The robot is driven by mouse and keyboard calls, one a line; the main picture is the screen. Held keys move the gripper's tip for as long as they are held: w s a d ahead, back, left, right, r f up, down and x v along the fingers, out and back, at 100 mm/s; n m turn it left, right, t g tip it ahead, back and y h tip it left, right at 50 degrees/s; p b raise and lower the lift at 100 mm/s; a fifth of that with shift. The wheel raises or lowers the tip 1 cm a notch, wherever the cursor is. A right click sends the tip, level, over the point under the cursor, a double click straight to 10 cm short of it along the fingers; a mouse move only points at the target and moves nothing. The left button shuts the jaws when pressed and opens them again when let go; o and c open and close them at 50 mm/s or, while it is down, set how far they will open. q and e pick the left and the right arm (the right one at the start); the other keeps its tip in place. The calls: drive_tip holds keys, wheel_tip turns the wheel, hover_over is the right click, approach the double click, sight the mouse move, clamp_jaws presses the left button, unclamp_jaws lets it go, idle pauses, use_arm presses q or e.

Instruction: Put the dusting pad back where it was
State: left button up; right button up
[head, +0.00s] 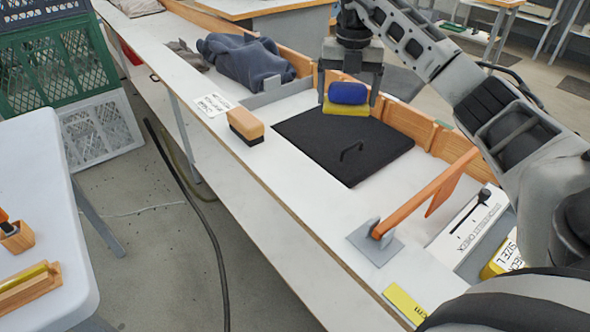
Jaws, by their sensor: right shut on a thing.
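The dusting pad, a blue block (347,92) over a yellow layer (346,108), is between the fingers of my right gripper (347,101) in the head view. The gripper points down and is shut on the blue part. The pad is at the far edge of a black square mat (320,140) on the white bench (255,172). I cannot tell whether it touches the mat or hangs just above it. My left gripper is not in view.
A wooden brush (246,125) stands left of the mat. A dark cloth heap (245,58) lies behind it. An orange bar (428,194) on a grey base (376,243) stands right. A wooden rail (410,122) edges the bench's far side. Bare bench lies in front of the mat.

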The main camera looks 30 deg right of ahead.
drive_tip(key=a+f+p, duration=0.1)
drive_tip(key=a+f, duration=0.3)
drive_tip(key=a, duration=0.4)
hover_over(295, 178)
drive_tip(key=d, duration=0.1)
wheel_tip(295, 178, down, 4)
drive_tip(key=shift+w+f, duration=0.1)
drive_tip(key=shift+f, duration=0.1)
drive_tip(key=shift+a+f, duration=0.3)
drive_tip(key=shift+f, duration=0.1)
drive_tip(key=f, duration=0.2)
drive_tip(key=f+p, duration=0.1)
drive_tip(key=shift+a+f, duration=0.15)
drive_tip(key=shift+a, duration=0.1)
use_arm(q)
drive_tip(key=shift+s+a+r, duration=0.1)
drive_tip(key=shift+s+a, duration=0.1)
use_arm(e)
drive_tip(key=shift+f, duration=0.15)
drive_tip(key=shift+f, duration=0.1)
